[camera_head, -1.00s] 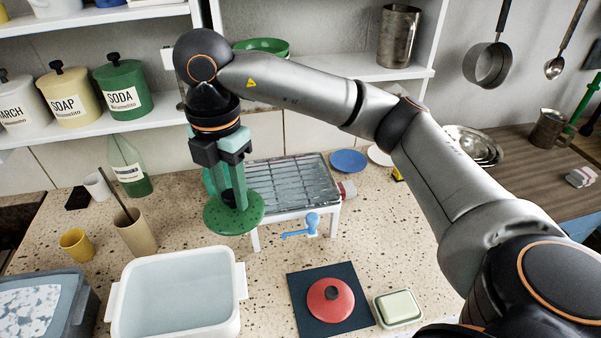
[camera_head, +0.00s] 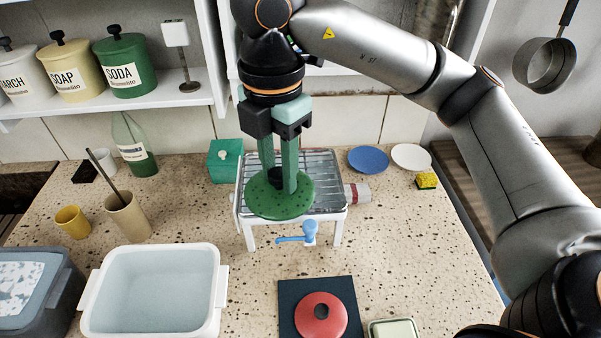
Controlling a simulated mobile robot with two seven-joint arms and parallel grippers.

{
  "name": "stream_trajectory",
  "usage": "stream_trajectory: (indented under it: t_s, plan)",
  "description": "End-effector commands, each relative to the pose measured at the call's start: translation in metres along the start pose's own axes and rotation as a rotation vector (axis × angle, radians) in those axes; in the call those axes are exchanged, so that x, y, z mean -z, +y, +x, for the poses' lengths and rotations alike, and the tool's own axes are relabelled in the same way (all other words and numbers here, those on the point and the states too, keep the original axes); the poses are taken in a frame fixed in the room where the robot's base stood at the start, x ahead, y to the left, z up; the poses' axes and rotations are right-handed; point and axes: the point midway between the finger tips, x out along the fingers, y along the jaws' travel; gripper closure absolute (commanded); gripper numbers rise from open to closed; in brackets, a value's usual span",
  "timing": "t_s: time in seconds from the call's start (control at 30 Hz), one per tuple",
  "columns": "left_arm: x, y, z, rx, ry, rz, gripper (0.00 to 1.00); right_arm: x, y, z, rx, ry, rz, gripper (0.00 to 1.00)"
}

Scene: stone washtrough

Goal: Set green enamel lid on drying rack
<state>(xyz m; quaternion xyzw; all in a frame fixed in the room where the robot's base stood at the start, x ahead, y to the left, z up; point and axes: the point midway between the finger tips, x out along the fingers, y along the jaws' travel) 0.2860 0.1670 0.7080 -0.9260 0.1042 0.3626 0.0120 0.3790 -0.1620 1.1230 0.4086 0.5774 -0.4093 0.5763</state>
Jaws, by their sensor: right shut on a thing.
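My right gripper (camera_head: 277,182) points down and is shut on the dark knob of the green enamel lid (camera_head: 262,206). The lid is a round, speckled green disc held roughly level. It appears over the front left part of the drying rack (camera_head: 322,170), a white-legged stand with a metal slatted top. I cannot tell whether the lid touches the slats or hovers just above them. The gripper and lid hide part of the rack's top. My left gripper is not in view.
A green box (camera_head: 226,163) stands close left of the rack. A blue tap handle (camera_head: 309,232) juts out in front. A blue plate (camera_head: 368,159) lies to the right. A white basin (camera_head: 155,285) and a red lid (camera_head: 320,316) on a dark mat are nearer.

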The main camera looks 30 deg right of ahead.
Motion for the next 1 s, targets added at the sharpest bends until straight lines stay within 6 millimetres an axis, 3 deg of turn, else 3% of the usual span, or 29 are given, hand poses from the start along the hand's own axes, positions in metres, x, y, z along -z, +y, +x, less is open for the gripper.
stream_trajectory:
  t_s: [0.17,0.47,0.6,1.0]
  plan:
    - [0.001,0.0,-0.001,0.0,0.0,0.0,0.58,-0.016,0.006,0.007,0.004,0.003,0.009,1.0]
    - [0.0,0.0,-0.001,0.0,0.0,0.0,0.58,-0.082,0.035,0.041,0.005,0.004,0.009,1.0]
    - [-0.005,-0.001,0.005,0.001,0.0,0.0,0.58,-0.102,0.044,0.07,0.005,0.004,0.004,1.0]
    - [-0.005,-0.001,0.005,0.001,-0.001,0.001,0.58,-0.127,0.055,0.099,0.003,0.001,0.004,1.0]
